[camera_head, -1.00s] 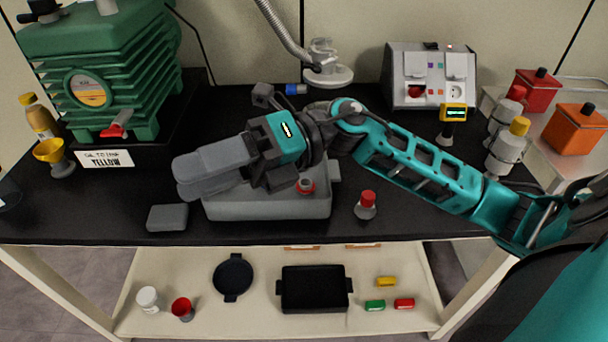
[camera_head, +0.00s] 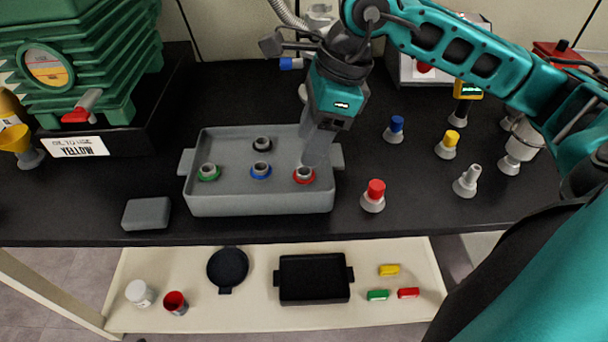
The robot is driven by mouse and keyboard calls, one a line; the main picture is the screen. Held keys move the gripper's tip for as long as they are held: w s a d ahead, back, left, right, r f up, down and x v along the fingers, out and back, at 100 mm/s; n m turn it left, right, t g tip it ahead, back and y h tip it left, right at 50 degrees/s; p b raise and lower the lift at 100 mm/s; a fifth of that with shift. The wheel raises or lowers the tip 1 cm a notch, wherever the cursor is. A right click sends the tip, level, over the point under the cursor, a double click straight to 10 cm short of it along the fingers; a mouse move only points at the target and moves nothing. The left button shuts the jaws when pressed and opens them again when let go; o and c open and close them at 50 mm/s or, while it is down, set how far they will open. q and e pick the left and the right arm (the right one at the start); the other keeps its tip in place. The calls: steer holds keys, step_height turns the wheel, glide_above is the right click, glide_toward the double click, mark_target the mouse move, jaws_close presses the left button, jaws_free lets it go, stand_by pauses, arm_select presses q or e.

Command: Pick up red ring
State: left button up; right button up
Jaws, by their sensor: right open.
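The red ring (camera_head: 304,177) lies around the base of a short grey neck in the front right part of the grey tray (camera_head: 262,207). My right gripper (camera_head: 316,160) comes down from above, its fingers pointing down right over the red ring and its neck. It is open, and its fingertips partly overlap the ring's far side in this view. I cannot tell whether they touch it. My left gripper is not in view.
The tray also holds necks with green (camera_head: 208,173), blue (camera_head: 261,171) and black (camera_head: 262,145) rings. A red-capped flask (camera_head: 373,197) stands right of the tray. A grey block (camera_head: 146,214) lies to its left. Bare black table shows between the tray and the flasks.

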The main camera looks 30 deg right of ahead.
mark_target(304, 171)
steer(key=shift+d+b+x, duration=0.15)
steer(key=shift+x, duration=0.9)
steer(key=shift+d+b+x, duration=0.15)
steer(key=shift+d+x, duration=0.05)
steer(key=shift+x, duration=0.85)
steer(key=shift+d+b+x, duration=0.15)
steer(key=shift+x, duration=0.85)
steer(key=shift+s+f, duration=0.2)
steer(key=shift+c, duration=0.2)
steer(key=c, duration=0.8)
